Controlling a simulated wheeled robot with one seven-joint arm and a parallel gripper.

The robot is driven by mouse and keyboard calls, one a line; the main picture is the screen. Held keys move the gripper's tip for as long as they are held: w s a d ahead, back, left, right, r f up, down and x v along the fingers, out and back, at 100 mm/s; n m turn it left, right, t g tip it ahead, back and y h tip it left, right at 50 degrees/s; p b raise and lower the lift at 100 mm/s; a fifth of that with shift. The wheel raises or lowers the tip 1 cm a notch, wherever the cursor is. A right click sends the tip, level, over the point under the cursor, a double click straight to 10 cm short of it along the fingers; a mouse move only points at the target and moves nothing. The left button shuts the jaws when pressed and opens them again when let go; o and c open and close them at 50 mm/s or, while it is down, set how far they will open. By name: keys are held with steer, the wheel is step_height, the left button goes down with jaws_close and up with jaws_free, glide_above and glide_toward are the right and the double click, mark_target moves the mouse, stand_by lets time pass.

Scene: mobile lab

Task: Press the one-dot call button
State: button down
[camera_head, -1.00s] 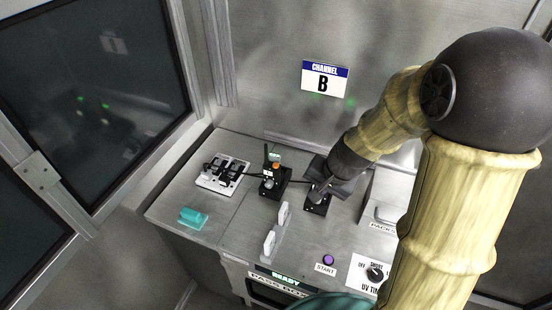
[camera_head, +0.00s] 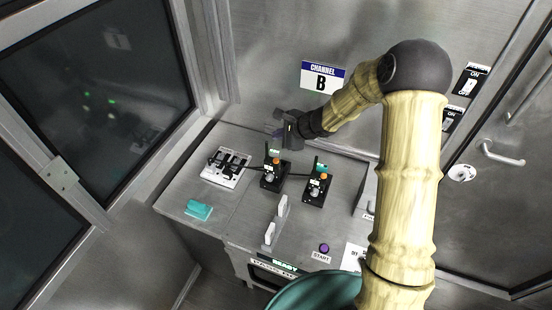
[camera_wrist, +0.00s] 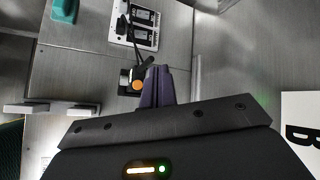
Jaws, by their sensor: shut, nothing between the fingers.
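Two black call units stand on the steel counter (camera_head: 245,215), the left one (camera_head: 270,184) and the right one (camera_head: 314,197). Each has a small green-topped post, an orange button and a pale round knob. The dots that would mark the one-dot button are too small to read. My gripper (camera_head: 277,133) is shut and empty, raised above and just behind the left unit, apart from it. In the wrist view, the purple fingers (camera_wrist: 157,75) are together, and an orange button (camera_wrist: 138,85) shows just left of them; the fingers hide part of that unit.
A white switch block (camera_head: 226,170) with black parts and a teal block (camera_head: 198,210) are at the left. The Channel B wall (camera_head: 290,60) rises close behind.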

steer(key=shift+f, duration=0.15)
steer(key=b, duration=0.6)
glide_above(276, 161)
steer(key=d, duration=0.1)
step_height(276, 161, down, 8)
steer(key=shift+r, duration=0.15)
steer(key=shift+f, duration=0.3)
steer(key=shift+s+f+b, duration=0.15)
steer(key=shift+s+b, duration=0.1)
steer(key=shift+b, duration=0.25)
steer(key=shift+w, duration=0.15)
